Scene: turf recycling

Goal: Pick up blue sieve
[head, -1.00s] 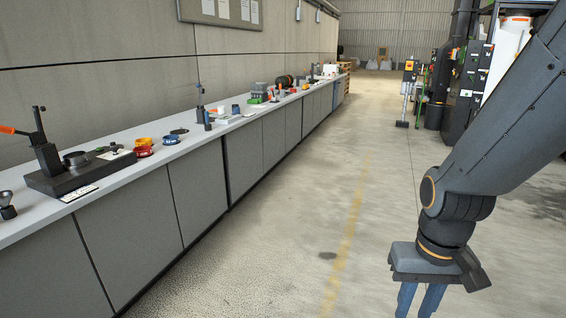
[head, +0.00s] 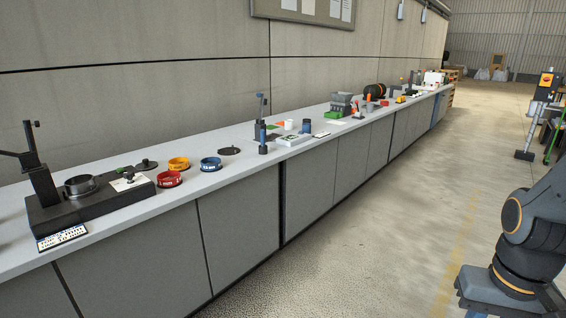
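The blue sieve (head: 210,164) is a short round ring with a blue side and white lettering. It sits on the long grey counter (head: 240,174), near its front edge, to the right of a red sieve (head: 169,179) and a yellow sieve (head: 178,163).
A black press stand (head: 90,205) is left of the sieves. A flat dark disc (head: 229,151) lies just behind the blue sieve. A blue-and-black stand (head: 263,138) is to the right, with more equipment farther along. The aisle floor (head: 400,230) is clear.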

